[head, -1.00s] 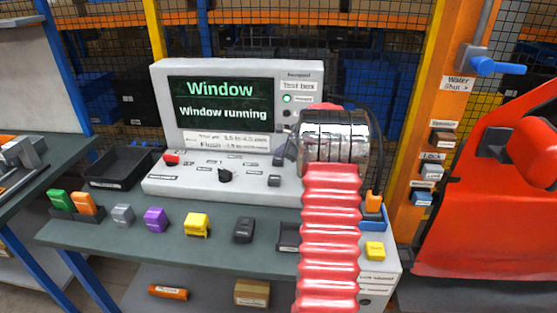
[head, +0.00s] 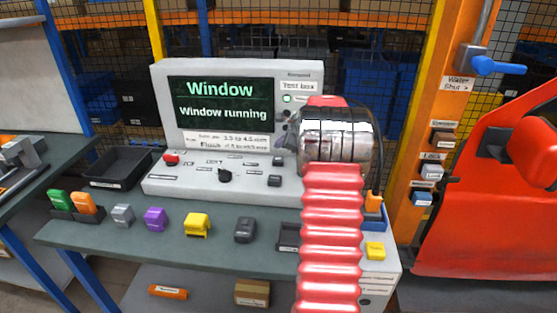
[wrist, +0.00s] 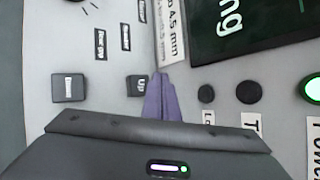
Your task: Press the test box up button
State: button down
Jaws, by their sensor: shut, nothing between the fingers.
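The test box (head: 240,75) stands on the bench, its screen (head: 220,102) reading "Window" and "Window running". In the wrist view the dark up button (wrist: 137,85), marked "Up", sits on the sloped panel. A second dark button (wrist: 68,88) lies to its left. My gripper (wrist: 160,80) is shut and empty, its purple-grey tips just right of the up button and overlapping its edge in the picture. I cannot tell whether they touch it. In the head view my wrist hides most of my gripper. The up button (head: 278,161) shows left of it there.
The panel also carries a red button (head: 171,159) and a black knob (head: 225,175). Several coloured blocks, including a yellow one (head: 197,225), line the bench front. A black tray (head: 118,167) is at left. An orange post (head: 430,130) and red door (head: 500,200) stand at right.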

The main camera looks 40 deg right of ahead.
jog(key=shift+r, duration=0.9)
notch_tip(320, 180, up, 8)
send_over(280, 161)
jog(key=shift+w+d+r, duration=0.1)
jog(key=shift+d+r, duration=0.05)
dwell(0.3)
jog(key=shift+n, duration=0.3)
dwell(0.3)
